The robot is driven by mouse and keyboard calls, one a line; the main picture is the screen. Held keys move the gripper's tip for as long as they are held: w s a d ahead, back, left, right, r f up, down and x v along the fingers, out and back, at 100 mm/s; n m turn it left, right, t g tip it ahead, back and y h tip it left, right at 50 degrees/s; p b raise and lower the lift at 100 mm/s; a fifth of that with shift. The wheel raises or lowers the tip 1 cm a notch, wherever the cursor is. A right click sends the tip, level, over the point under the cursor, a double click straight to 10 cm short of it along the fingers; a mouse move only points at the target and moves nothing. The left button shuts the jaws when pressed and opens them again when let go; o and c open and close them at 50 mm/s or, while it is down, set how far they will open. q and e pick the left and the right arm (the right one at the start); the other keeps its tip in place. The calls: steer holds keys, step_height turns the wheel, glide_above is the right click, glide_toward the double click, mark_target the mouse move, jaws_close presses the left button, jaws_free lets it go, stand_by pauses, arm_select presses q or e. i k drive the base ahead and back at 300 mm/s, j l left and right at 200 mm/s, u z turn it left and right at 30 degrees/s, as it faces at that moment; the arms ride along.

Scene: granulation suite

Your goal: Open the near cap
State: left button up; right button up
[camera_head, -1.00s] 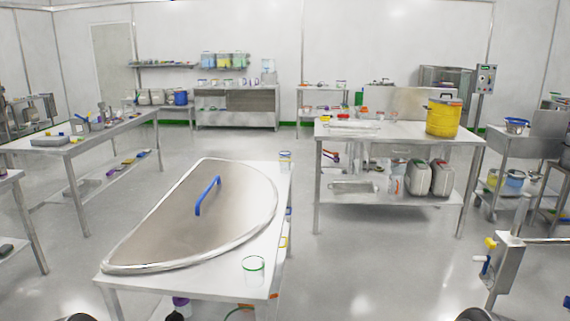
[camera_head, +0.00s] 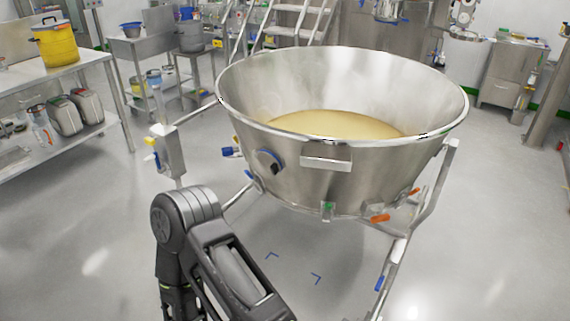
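A large steel bowl (camera_head: 345,182) on a tubular wheeled frame stands in the middle of the head view, with pale tan powder (camera_head: 335,124) inside. A round dark cap with a blue rim (camera_head: 269,162) sits on the near left side of the bowl's outer wall and looks closed. One of my arms rises from the bottom edge in front of the bowl, left of centre; its elbow is below and left of the cap, apart from it. Neither gripper shows in this view.
A steel table (camera_head: 78,67) with a yellow drum (camera_head: 57,44) stands at left. A post with a control box (camera_head: 168,150) is just left of the bowl. Steps (camera_head: 300,20) rise behind it. Floor at right is clear.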

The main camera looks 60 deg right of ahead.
mark_target(269, 159)
steer(key=z, duration=1.9)
